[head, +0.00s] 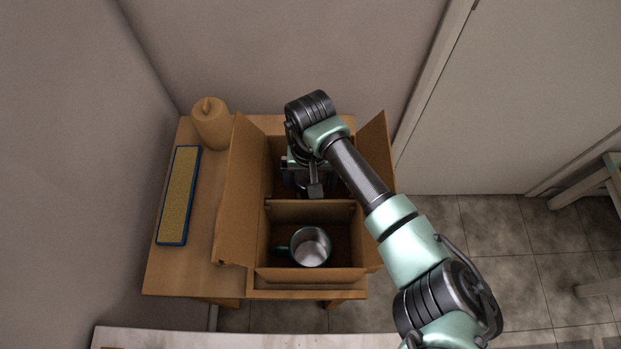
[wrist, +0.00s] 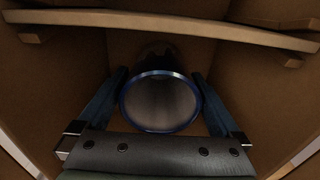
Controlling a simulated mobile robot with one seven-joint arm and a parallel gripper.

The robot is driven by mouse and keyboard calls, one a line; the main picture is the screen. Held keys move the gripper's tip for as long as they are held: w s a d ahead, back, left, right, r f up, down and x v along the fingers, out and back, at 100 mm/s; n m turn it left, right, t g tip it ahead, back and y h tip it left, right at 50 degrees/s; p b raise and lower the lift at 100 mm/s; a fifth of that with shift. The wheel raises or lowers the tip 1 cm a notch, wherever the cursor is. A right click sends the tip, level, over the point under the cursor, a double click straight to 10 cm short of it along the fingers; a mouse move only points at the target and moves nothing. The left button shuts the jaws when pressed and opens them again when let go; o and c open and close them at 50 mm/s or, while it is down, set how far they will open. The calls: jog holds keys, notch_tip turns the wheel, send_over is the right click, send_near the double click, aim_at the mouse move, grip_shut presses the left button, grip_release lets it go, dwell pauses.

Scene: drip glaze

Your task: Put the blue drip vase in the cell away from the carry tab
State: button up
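The blue drip vase (wrist: 160,103) shows in the wrist view as a round dark opening with a blue rim, its darker body beyond. It stands inside the far cell of the cardboard box (head: 240,190). My gripper (head: 314,190) reaches down into that cell. In the wrist view my gripper (wrist: 160,75) has one finger on each side of the vase, with narrow gaps beside its body near the fingertips. In the head view my arm and gripper hide the vase. I cannot make out the carry tab with certainty.
A divider (head: 310,203) splits the box. A green-rimmed mug (head: 310,247) sits in the near cell. The side flaps stand open. On the wooden table (head: 180,270), left of the box, are a tan candle-like cylinder (head: 210,125) and a blue-edged block (head: 178,195).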

notch_tip(320, 180, up, 12)
jog(key=shift+r, duration=0.2)
dwell(0.7)
